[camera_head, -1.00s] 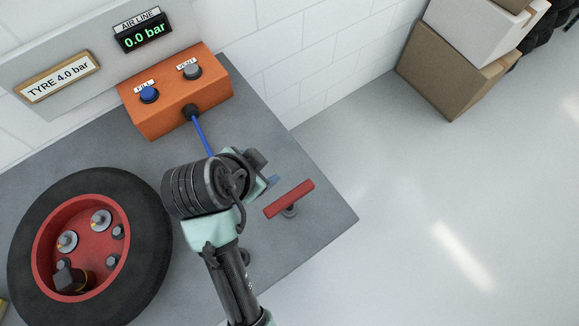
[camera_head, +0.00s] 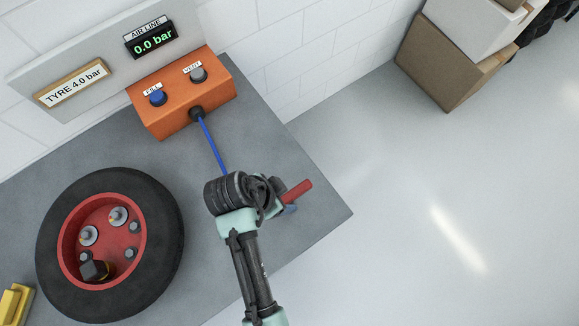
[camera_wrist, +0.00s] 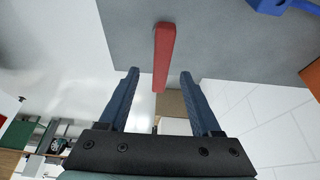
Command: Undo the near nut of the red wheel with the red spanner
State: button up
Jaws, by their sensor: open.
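The red spanner (camera_head: 299,190) is at the right end of the grey bench, partly hidden by my gripper in the head view. In the wrist view its red bar (camera_wrist: 164,48) runs between my two blue fingers, with a gap on both sides. My gripper (camera_wrist: 160,73) is open around the bar's end and does not visibly touch it. The wheel (camera_head: 69,230) with a red rim and black tyre lies on the bench to the left. Several nuts show in it, two on wide pale washers (camera_head: 118,214) (camera_head: 89,236). I cannot tell which is the near nut.
An orange box (camera_head: 180,100) with two buttons stands behind my arm, and a blue hose (camera_head: 212,147) runs from it towards my gripper. A display (camera_head: 153,42) reads 0.0 bar. A yellow object (camera_head: 15,304) is at the lower left. Open floor lies to the right.

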aim_at(289, 195)
jog(key=shift+p+x, duration=0.55)
jog(key=shift+x, duration=2)
jog(key=shift+w, duration=0.1)
jog(key=shift+c, duration=0.2)
grip_shut()
jog(key=shift+r, duration=0.1)
